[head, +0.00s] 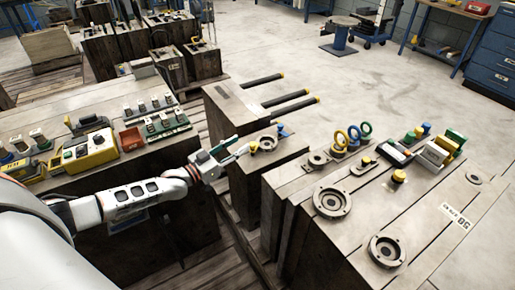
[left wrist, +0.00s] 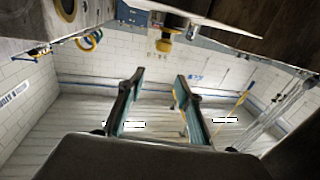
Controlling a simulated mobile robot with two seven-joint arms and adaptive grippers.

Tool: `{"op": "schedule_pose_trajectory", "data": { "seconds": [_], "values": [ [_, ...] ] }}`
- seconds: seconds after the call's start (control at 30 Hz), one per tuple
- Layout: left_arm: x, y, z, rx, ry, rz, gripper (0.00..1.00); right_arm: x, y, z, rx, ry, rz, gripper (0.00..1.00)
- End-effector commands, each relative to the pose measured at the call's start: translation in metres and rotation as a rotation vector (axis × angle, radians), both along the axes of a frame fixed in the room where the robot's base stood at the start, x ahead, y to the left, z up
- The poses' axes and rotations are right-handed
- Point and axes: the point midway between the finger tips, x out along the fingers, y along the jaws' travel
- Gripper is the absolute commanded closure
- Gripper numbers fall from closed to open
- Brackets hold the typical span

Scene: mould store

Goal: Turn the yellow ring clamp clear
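My left gripper (head: 237,149) reaches in from the left at the near mould block. In the left wrist view its two fingers (left wrist: 158,82) stand apart with nothing between them. A small yellow piece (head: 254,146) is just beyond the fingertips, beside a round flange (head: 266,143); a yellow piece also shows above the fingers in the wrist view (left wrist: 163,48). I cannot tell whether they touch it. A yellow ring (head: 341,139) stands upright on the right block, beside blue rings (head: 365,129). Which yellow piece is the clamp is unclear. My right gripper is out of view.
A blue-topped piece (head: 282,131) stands right of the flange. Dark rods with yellow ends (head: 290,96) stick out behind. The right block (head: 365,218) carries flanges and a yellow knob (head: 398,176). A yellow box (head: 90,150) and a red tray (head: 131,139) are at left.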

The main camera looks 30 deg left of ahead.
Motion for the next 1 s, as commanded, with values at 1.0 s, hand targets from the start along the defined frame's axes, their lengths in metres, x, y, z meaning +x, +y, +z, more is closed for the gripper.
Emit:
{"op": "schedule_pose_trajectory", "data": {
  "seconds": [1.0],
  "values": [
    [0.065,-0.025,-0.036,0.001,0.038,0.0,0.65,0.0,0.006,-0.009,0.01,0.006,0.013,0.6]
  ]
}}
